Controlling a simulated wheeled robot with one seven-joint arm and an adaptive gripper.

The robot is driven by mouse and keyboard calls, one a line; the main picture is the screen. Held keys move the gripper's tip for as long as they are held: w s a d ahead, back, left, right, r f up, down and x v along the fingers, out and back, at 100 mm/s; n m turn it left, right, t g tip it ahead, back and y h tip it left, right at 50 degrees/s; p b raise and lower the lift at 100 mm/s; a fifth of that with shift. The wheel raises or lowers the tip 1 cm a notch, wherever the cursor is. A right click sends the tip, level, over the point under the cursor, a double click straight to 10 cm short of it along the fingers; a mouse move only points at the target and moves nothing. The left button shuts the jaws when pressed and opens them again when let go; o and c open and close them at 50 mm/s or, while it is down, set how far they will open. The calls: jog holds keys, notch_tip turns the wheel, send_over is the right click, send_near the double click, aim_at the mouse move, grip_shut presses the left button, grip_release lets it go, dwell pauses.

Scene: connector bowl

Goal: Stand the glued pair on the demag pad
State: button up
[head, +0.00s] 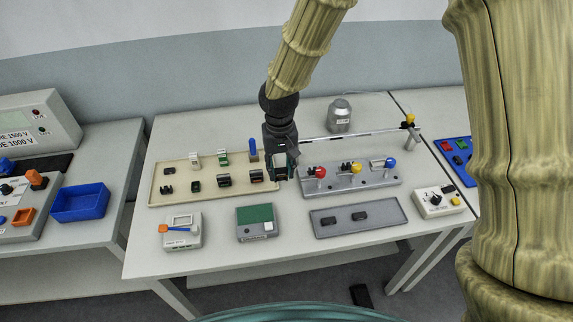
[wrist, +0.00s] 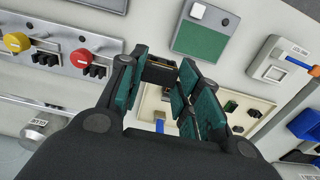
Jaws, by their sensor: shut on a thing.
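My gripper (head: 283,172) hangs between the right end of the beige tray and the grey fixture with coloured knobs. In the wrist view its green-padded fingers (wrist: 167,68) are closed on a small dark block with a brownish face (wrist: 160,73). This looks like the glued pair, but the fingers cover much of it and no seam shows. A grey box with a flat green top (head: 255,215) and a white button looks like the demag pad, though no label is readable. Its green top is bare. It also shows in the wrist view (wrist: 202,42), apart from the gripper.
The beige tray (head: 155,198) holds several connectors and a blue upright piece. The fixture (head: 338,183) has red, yellow and blue knobs. A grey tray (head: 325,231) holds two dark blocks. A white box (head: 182,242) with an orange-and-blue tool stands left of the green-topped box.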

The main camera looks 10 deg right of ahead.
jog(key=shift+s+a+b, duration=0.65)
jog(key=shift+s+a, duration=0.5)
jog(key=shift+a, duration=3)
jog(key=shift+a+f+b, duration=0.1)
jog(key=shift+f+b, duration=2.8)
jog(key=shift+f, duration=2.9)
jog(key=o, duration=1.1)
jog(key=shift+r, duration=0.1)
notch_tip(320, 180, up, 12)
jog(key=shift+f, duration=0.15)
